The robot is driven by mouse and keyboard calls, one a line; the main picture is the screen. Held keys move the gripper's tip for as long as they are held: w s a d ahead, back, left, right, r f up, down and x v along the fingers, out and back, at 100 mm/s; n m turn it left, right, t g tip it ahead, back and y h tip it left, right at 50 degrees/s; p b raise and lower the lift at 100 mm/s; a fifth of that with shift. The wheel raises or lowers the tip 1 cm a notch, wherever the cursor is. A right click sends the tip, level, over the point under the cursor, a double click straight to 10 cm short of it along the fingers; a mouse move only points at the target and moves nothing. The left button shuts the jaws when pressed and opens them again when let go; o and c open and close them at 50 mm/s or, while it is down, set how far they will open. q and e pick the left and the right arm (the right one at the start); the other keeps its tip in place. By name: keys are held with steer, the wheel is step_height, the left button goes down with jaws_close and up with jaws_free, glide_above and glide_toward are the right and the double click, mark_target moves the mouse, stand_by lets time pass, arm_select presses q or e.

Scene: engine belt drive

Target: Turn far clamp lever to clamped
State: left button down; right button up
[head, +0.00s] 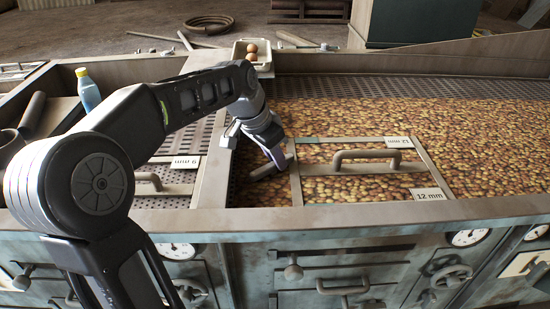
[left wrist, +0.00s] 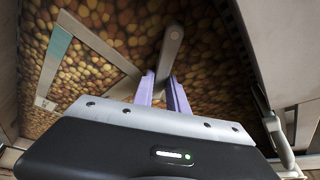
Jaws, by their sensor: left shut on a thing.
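My left gripper (head: 276,158) reaches down at the left end of the framed screen. My right gripper is out of view.
A metal frame with a bar handle (head: 365,155) and a "12 mm" label (head: 429,194) lies over the brown nut-like pieces (head: 460,130). A raised trough wall (head: 212,165) stands left of the gripper. A blue bottle (head: 88,91) stands at the left.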

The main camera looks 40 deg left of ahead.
arm_select(q)
steer(key=m+h, duration=0.1)
steer(key=m, duration=0.2)
steer(key=shift+d+m+g, duration=0.1)
steer(key=shift+m+g, duration=0.2)
steer(key=shift+s+d+m+g+h+b, duration=0.15)
steer(key=shift+m+g+h+b, duration=0.25)
steer(key=shift+m, duration=1.2)
steer(key=c, duration=1.3)
jaws_free()
